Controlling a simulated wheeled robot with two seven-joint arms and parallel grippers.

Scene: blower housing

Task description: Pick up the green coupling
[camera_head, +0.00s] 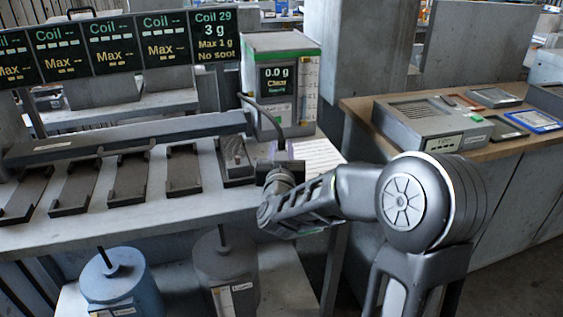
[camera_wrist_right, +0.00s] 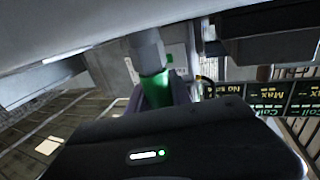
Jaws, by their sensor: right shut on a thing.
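The green coupling (camera_wrist_right: 156,90) shows in the right wrist view, with a grey metal fitting (camera_wrist_right: 147,52) at its end. My right gripper (camera_head: 280,168) is at the table's right end, in front of the meter box, and is shut on the green coupling. Its dark body (camera_wrist_right: 175,145) fills the lower part of the wrist view. In the head view the coupling cannot be made out behind my gripper and wrist. A dark hose (camera_head: 262,112) runs from the meter box down toward my gripper. My left gripper is not in view.
The meter box (camera_head: 262,112) with a green top reads 0.0 g. Several dark cradles (camera_head: 130,178) line the table; one near my gripper holds a grey block (camera_head: 235,158). A white sheet (camera_head: 318,157) lies right of it. Blue and grey canisters (camera_head: 115,285) stand below.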

